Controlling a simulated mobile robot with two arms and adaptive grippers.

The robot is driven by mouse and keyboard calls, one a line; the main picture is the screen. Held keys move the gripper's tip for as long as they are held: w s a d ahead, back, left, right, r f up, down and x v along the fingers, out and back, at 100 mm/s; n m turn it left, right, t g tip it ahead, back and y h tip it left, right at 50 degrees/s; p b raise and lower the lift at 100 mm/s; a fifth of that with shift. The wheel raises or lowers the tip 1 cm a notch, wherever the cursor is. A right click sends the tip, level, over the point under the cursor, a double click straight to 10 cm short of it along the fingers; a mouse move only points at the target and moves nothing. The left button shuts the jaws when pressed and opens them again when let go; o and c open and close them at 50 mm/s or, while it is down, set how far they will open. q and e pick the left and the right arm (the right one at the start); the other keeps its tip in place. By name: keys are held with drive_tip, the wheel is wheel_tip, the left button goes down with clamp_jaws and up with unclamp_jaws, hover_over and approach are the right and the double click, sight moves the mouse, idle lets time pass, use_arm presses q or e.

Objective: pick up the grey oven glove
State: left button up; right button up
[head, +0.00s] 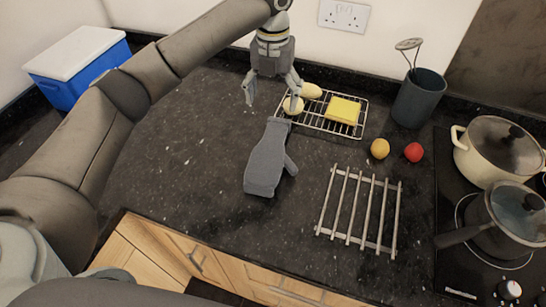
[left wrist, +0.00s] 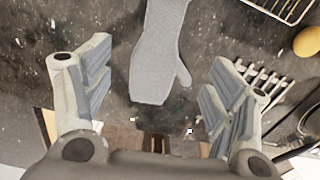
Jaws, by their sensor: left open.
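The grey oven glove (head: 268,158) lies flat on the dark worktop, left of centre in the head view, with its thumb on the right side. My left gripper (head: 272,104) is open and empty. It points down above the worktop at the far end of the glove, close to a wire rack. In the left wrist view the glove (left wrist: 158,55) runs from the top edge down between the two spread fingers of the gripper (left wrist: 158,85). I see no contact between fingers and glove. My right gripper is not in view.
The wire rack (head: 317,124) holds a yellow block (head: 344,110) and pale rounded items (head: 310,91). A yellow ball-shaped fruit (head: 380,149) and a red one (head: 413,152) lie right. A slatted trivet (head: 359,211) lies nearer. Pans (head: 500,150) stand on the hob. The worktop left of the glove is clear.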

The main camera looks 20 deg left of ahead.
sight(274, 136)
use_arm(q)
drive_tip(key=f+b, duration=0.2)
drive_tip(key=f, duration=0.1)
drive_tip(key=f+b, duration=0.1)
drive_tip(key=shift+w+d+f, duration=0.15)
drive_tip(key=shift+w+f, duration=0.1)
drive_tip(key=shift+f, duration=0.05)
wheel_tip(274, 136, down, 5)
drive_tip(key=shift+f, duration=0.1)
drive_tip(key=f+p, duration=0.1)
drive_tip(key=f, duration=0.1)
drive_tip(key=f+p, duration=0.1)
drive_tip(key=f, duration=0.1)
drive_tip(key=shift+s+f, duration=0.2)
drive_tip(key=shift+f, duration=0.45)
drive_tip(key=c, duration=1.3)
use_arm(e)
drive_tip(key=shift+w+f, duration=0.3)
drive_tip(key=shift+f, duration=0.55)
use_arm(q)
drive_tip(key=shift+r, duration=0.15)
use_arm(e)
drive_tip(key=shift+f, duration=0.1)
